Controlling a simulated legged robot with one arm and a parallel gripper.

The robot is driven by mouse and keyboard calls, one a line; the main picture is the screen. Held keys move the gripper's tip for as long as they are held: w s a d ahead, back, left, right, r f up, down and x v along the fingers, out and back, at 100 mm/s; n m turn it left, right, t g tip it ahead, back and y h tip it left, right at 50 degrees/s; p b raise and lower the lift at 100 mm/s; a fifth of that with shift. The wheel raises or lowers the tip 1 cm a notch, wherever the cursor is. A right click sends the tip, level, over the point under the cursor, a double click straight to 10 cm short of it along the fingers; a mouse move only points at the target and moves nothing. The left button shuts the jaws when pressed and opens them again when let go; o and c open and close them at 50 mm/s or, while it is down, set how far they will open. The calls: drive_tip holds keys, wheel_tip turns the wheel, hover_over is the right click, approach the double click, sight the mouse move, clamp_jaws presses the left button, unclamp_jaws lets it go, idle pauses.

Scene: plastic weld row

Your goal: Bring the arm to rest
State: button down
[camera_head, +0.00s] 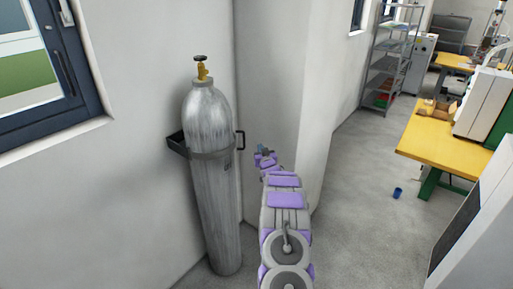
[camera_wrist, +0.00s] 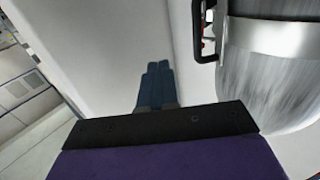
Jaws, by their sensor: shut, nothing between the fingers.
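My arm reaches forward from the bottom of the head view, its grey and purple links extended toward the wall corner. My gripper (camera_head: 263,151) is at its far end, small in that view, just right of the gas cylinder's bracket handle. In the wrist view my gripper (camera_wrist: 158,68) shows as two blue-grey fingers side by side, touching, with nothing between them. It points at a plain pale wall. The grey metal gas cylinder (camera_head: 208,125) with a yellow valve stands upright left of my arm. It also shows at the right of the wrist view (camera_wrist: 275,70).
A dark bracket (camera_head: 178,144) with a strap holds the cylinder to the wall. A white wall corner (camera_head: 285,90) stands close behind my gripper. A yellow-topped table (camera_head: 425,148), a metal shelf (camera_head: 383,75) and a blue cup (camera_head: 397,193) are to the right. Grey floor is open between.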

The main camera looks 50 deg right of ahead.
drive_tip(key=shift+s+a+f, duration=0.1)
drive_tip(key=shift+s+a, duration=0.05)
drive_tip(key=shift+s, duration=1.05)
drive_tip(key=shift+s+a, duration=0.1)
drive_tip(key=shift+s, duration=1.1)
